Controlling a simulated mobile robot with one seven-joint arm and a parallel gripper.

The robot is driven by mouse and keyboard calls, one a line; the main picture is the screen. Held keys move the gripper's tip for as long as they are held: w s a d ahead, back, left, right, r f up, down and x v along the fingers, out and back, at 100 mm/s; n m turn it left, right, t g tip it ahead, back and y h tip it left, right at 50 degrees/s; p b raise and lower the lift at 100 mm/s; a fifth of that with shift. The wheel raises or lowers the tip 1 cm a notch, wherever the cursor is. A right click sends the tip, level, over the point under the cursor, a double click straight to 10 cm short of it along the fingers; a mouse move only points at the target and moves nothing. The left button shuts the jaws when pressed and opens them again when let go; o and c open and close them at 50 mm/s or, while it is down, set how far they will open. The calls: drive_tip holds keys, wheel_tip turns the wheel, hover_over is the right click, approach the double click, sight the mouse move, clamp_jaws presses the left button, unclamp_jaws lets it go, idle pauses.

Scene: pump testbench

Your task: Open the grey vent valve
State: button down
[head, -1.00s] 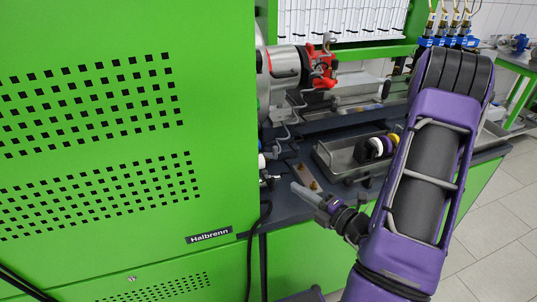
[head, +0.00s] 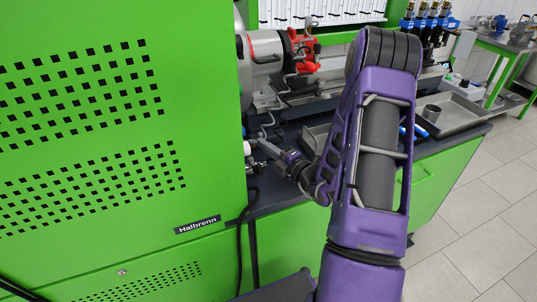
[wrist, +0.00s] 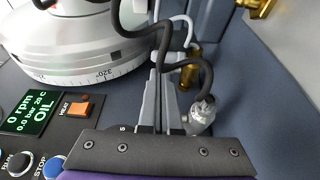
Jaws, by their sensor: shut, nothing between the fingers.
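My gripper (head: 262,145) is shut and empty. In the head view its tip is close to the right edge of the green cabinet, over the bench. In the wrist view its pale fingers (wrist: 168,75) point away from the camera, with black and grey hoses across them. A silver-grey fitting (wrist: 203,115) stands just right of the fingers, with a black hose at its top. It may be the grey vent valve; I cannot tell for certain, nor whether the fingers touch it. Small grey fittings (head: 252,168) also show by the cabinet edge in the head view.
The green cabinet (head: 110,130) fills the left. In the wrist view a round scaled housing (wrist: 85,60), a display (wrist: 32,112) and an orange HEAT switch (wrist: 84,107) lie left of the fingers. A brass fitting (wrist: 189,72) is close on the right. A tray (head: 462,113) stands right of my arm.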

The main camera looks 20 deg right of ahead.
drive_tip(key=shift+w+d, duration=0.15)
drive_tip(key=shift+w, duration=0.15)
drive_tip(key=shift+d, duration=0.1)
drive_tip(key=shift+w+d+n+y, duration=0.2)
drive_tip(key=shift+n+y, duration=0.1)
drive_tip(key=shift+y, duration=0.2)
drive_tip(key=shift+w+d+n+g+y+p, duration=0.15)
drive_tip(key=shift+n+g+y+p, duration=0.15)
drive_tip(key=shift+y, duration=0.1)
drive_tip(key=shift+w+d+n+g+y+p, duration=0.35)
drive_tip(key=shift+w+d+n+y+p, duration=0.15)
drive_tip(key=shift+w+d, duration=0.4)
drive_tip(key=shift+w+d+n+g+y+p, duration=0.35)
drive_tip(key=shift+w+d+y, duration=0.25)
drive_tip(key=shift+w, duration=0.5)
